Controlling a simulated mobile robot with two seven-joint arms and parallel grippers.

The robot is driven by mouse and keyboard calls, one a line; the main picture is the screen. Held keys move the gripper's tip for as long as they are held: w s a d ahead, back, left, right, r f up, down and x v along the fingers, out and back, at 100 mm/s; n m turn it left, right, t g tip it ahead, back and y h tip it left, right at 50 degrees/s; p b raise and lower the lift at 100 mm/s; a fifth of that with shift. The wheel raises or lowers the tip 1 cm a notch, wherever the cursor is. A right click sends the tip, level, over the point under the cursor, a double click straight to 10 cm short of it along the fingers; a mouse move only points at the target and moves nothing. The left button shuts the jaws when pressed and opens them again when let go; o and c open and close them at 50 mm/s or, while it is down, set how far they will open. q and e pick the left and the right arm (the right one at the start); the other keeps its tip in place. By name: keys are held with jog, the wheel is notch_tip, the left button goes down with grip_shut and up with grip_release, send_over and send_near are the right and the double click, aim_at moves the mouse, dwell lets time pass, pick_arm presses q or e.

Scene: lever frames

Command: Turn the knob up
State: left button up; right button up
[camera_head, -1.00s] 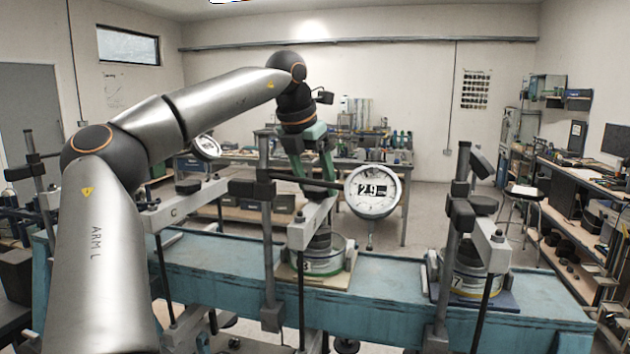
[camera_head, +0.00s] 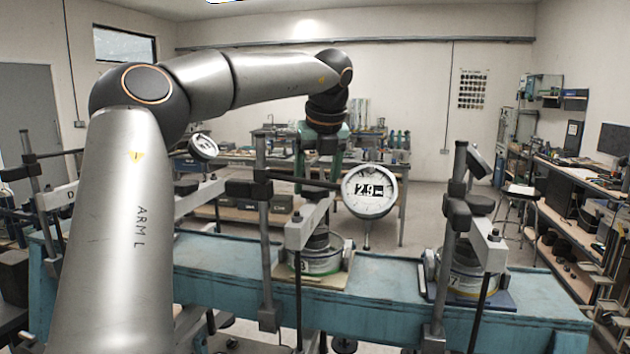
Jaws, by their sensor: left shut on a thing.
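My left arm reaches across from the left, and its green gripper (camera_head: 318,176) points down behind the middle lever frame. It is shut at a dark knob (camera_head: 318,191) by the far end of the pale lever beam (camera_head: 308,222). The dark rod and the gauge partly cover the fingertips, so the contact is not clear. The round white gauge (camera_head: 369,190) reads about 2.9. Below the beam a grey-green can (camera_head: 318,262) stands on a tan board. My right gripper is not in view.
The frames stand on a long blue bench (camera_head: 390,285). A right-hand lever frame (camera_head: 455,225) holds another can (camera_head: 463,278) with a yellow band. Another gauge (camera_head: 203,147) shows at the left. Upright posts and rods stand close around the gripper.

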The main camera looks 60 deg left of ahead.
pick_arm(q)
jog(key=shift+w+n+g, duration=0.1)
jog(key=shift+n+g, duration=0.4)
jog(key=shift+n, duration=0.8)
jog(key=o, duration=1.4)
jog(key=shift+c, duration=0.2)
jog(key=v, duration=0.7)
jog(key=shift+d+r, duration=0.2)
